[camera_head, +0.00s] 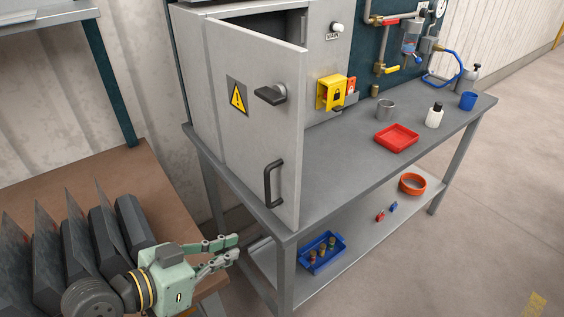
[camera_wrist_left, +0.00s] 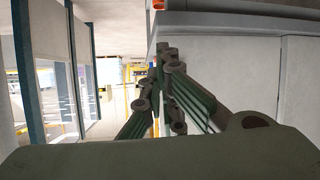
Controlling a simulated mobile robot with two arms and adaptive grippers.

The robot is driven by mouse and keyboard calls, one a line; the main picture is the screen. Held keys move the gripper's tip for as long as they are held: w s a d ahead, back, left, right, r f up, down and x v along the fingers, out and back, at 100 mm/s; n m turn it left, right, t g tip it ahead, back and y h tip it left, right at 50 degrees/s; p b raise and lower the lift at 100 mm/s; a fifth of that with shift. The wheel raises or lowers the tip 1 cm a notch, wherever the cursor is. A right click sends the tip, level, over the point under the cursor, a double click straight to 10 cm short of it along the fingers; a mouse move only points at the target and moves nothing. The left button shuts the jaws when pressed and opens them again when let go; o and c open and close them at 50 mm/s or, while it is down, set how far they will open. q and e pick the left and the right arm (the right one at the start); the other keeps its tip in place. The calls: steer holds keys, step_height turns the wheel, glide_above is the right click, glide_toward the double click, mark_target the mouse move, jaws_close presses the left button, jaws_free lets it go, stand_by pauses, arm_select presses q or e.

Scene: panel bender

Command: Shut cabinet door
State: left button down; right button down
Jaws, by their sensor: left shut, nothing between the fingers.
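The grey cabinet (camera_head: 190,60) stands on the left end of the metal bench. Its door (camera_head: 255,135) is swung wide open toward the front of the bench. The door carries a yellow warning sign (camera_head: 237,95), a dark latch knob (camera_head: 271,94) and a black bar handle (camera_head: 273,184). My left gripper (camera_head: 236,250) is shut and empty, low and to the left of the door's lower edge, apart from it in the head view. In the left wrist view its fingers (camera_wrist_left: 170,60) show in front of a pale grey surface. My right gripper is not in view.
The bench (camera_head: 340,165) holds a red tray (camera_head: 397,138), a metal cup (camera_head: 386,110), a white bottle (camera_head: 434,116) and a blue cup (camera_head: 468,101). A blue bin (camera_head: 321,252) sits on the lower shelf. A brown table (camera_head: 125,190) with several dark angled blocks is at left.

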arm_select(q)
step_height(320, 180, up, 14)
steer(key=w+m+t+h, duration=0.2)
steer(key=w+h, duration=0.1)
steer(key=h, duration=0.2)
steer(key=p, duration=0.7)
glide_toward(292, 156)
steer(key=x, duration=0.6)
steer(key=shift+d+r, duration=0.15)
steer(key=shift+r, duration=0.1)
steer(key=shift+w+d+f, duration=0.15)
steer(key=shift+w+d, duration=0.15)
